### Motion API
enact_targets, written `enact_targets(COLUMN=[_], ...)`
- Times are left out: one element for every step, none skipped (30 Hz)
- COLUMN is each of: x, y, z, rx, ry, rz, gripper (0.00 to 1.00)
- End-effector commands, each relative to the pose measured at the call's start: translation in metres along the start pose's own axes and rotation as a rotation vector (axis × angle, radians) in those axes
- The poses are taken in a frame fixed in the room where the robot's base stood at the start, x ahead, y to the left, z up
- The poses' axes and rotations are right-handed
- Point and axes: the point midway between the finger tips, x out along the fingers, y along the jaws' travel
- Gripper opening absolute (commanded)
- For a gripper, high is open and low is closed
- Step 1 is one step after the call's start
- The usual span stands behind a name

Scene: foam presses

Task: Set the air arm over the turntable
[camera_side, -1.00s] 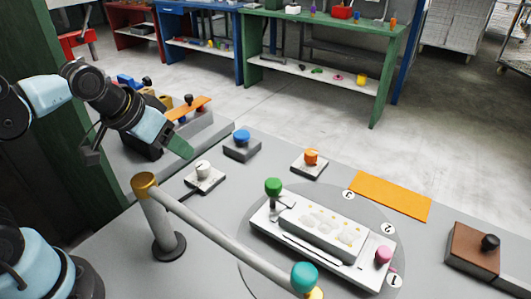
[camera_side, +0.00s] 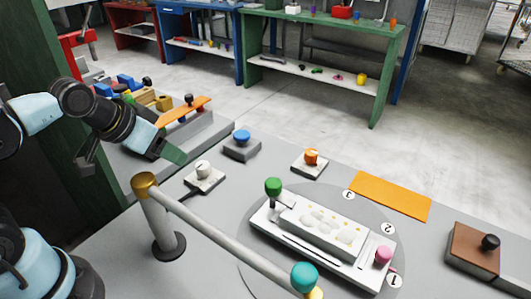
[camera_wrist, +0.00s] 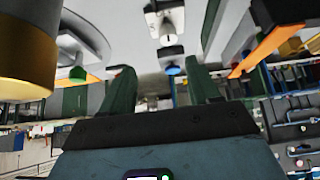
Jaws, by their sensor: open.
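The air arm (camera_side: 225,240) is a grey tube running from a post (camera_side: 158,225) with a gold cap towards the bottom right. Its far end carries a teal knob (camera_side: 304,277) and a gold tip, seen over the near part of the grey turntable (camera_side: 262,262). How high it stands above the disc I cannot tell. A white mould (camera_side: 300,248) with a green knob (camera_side: 273,187) and a pink knob (camera_side: 383,254) lies on the turntable, with pale lumps inside. My gripper (camera_side: 128,160) is open and empty, above the bench behind the post; its green fingers show in the wrist view (camera_wrist: 162,82).
A white-knob switch (camera_side: 203,175), a blue-knob block (camera_side: 241,145) and an orange-knob block (camera_side: 310,162) stand behind the turntable. An orange mat (camera_side: 390,196) and a brown block (camera_side: 473,250) lie to the right. A grey tray (camera_side: 205,135) of coloured parts is at the back left.

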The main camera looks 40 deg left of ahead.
Motion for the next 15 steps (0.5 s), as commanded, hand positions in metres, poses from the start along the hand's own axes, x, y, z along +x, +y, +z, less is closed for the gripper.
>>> enact_targets(x=[0.0, 0.0, 0.0, 0.0, 0.0, 0.0, -0.001, -0.002, -0.005, -0.008, -0.012, -0.018, -0.025, -0.029, -0.036], y=[0.0, 0.0, 0.0, 0.0, 0.0, 0.0, 0.0, 0.0, 0.0, 0.0, 0.0, 0.0, 0.0, 0.0, 0.0], z=[0.0, 0.0, 0.0, 0.0, 0.0, 0.0, -0.001, -0.002, -0.004, -0.006, -0.009, -0.013, -0.017, -0.021, -0.026], rx=[0.0, 0.0, 0.0, 0.0, 0.0, 0.0, 0.0, 0.0, 0.0, 0.0, 0.0, 0.0, 0.0, 0.0, 0.0], ry=[0.0, 0.0, 0.0, 0.0, 0.0, 0.0, 0.0, 0.0, 0.0, 0.0, 0.0, 0.0, 0.0, 0.0, 0.0], rz=[0.0, 0.0, 0.0, 0.0, 0.0, 0.0, 0.0, 0.0, 0.0, 0.0, 0.0, 0.0, 0.0, 0.0, 0.0], gripper=[0.61, 0.61, 0.61, 0.61, 0.58, 0.54, 0.54, 0.54, 0.54, 0.54, 0.54, 0.54, 0.54, 0.54, 0.54])
